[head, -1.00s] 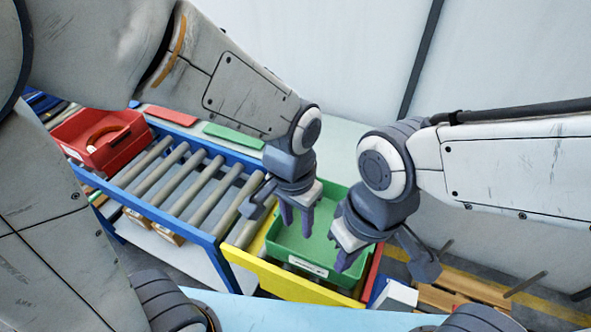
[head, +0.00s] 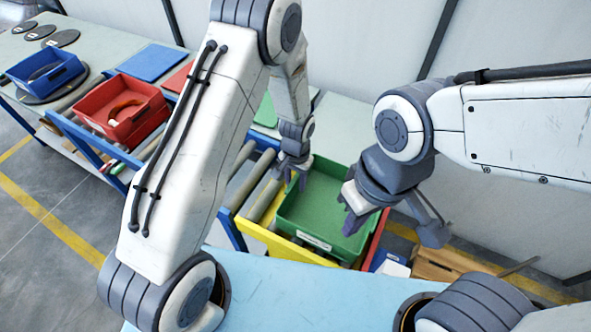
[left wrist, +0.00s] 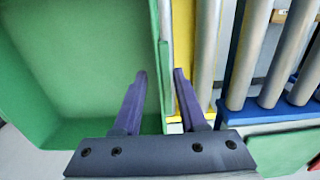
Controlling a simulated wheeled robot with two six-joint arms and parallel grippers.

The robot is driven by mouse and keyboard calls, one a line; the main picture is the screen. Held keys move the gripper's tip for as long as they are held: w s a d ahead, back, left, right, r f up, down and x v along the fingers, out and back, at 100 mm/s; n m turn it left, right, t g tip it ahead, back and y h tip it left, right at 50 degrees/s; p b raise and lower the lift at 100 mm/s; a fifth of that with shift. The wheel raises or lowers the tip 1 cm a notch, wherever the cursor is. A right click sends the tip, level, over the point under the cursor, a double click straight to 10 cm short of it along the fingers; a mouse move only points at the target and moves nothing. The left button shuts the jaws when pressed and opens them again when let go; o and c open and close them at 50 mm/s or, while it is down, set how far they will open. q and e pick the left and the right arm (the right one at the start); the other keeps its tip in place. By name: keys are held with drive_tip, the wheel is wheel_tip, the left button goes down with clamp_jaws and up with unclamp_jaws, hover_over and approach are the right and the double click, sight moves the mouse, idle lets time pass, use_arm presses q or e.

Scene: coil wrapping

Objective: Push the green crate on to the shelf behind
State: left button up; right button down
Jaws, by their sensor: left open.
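The green crate (head: 318,196) is open-topped and looks empty. It sits at the right end of the roller conveyor, behind a yellow rail. My left gripper (head: 291,181) is open at the crate's left rim, toward the back. In the left wrist view, the crate (left wrist: 75,70) fills the left side, and my left fingers (left wrist: 160,92) lie on either side of its wall edge; contact is unclear. My right gripper (head: 352,215) is at the crate's right wall; its jaw gap is not clear. The pale shelf (head: 362,128) runs behind the crate, partly hidden by my arms.
Blue (head: 151,62) and red mats lie on the shelf, plus a green one (head: 266,112). A light blue surface (head: 300,290) is in front.

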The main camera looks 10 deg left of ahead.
sight(295, 195)
use_arm(q)
drive_tip(key=shift+f, duration=2.3)
clamp_jaws()
